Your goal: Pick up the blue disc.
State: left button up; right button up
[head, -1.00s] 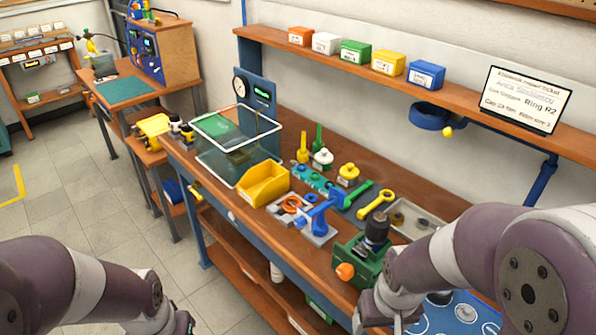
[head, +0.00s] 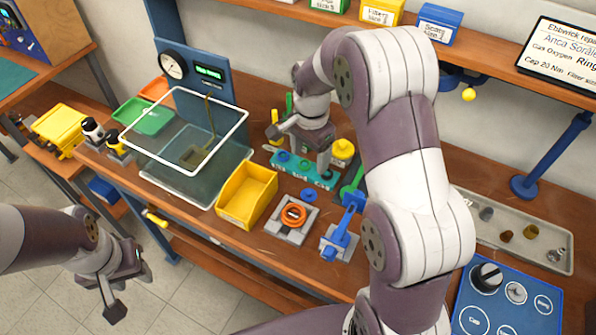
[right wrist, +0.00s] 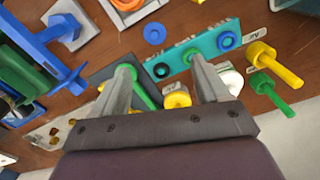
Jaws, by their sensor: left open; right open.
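A blue disc (head: 308,195) with a dark centre lies loose on the bench in the head view, between the teal strip (head: 328,184) and the orange ring; it also shows in the right wrist view (right wrist: 154,33). The teal strip also bears round pieces: a blue one (right wrist: 226,40) at one end and a dark one (right wrist: 160,71) at the other in the wrist view. I cannot tell which blue piece the task names. My right gripper (head: 299,150) is open and empty above the strip, its fingers pointing down. My left gripper (head: 126,292) is open and empty, off the bench's front edge.
A yellow bin (head: 246,196) and a clear tank (head: 190,185) stand left of the strip. An orange ring (head: 293,215) sits on a grey fixture, with a blue clamp (head: 341,239) beside it. Yellow and green pegs (right wrist: 275,62) stand close to the right gripper.

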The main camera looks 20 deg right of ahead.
jog(key=f, duration=0.1)
jog(key=p, duration=0.1)
send_over(309, 193)
notch_tip(309, 193, down, 5)
jog(key=shift+d+r, duration=0.15)
jog(key=shift+r, duration=0.05)
jog(key=f, duration=0.3)
jog(key=f+p, duration=0.1)
jog(key=f, duration=0.2)
jog(key=shift+w+a+f, duration=0.1)
jog(key=shift+a, duration=0.1)
pick_arm(q)
jog(key=r, duration=0.1)
jog(key=s+r, duration=0.1)
jog(key=r, duration=0.1)
pick_arm(e)
jog(key=shift+f, duration=0.1)
pick_arm(q)
jog(key=shift+w, duration=0.1)
pick_arm(e)
jog(key=c, duration=1.1)
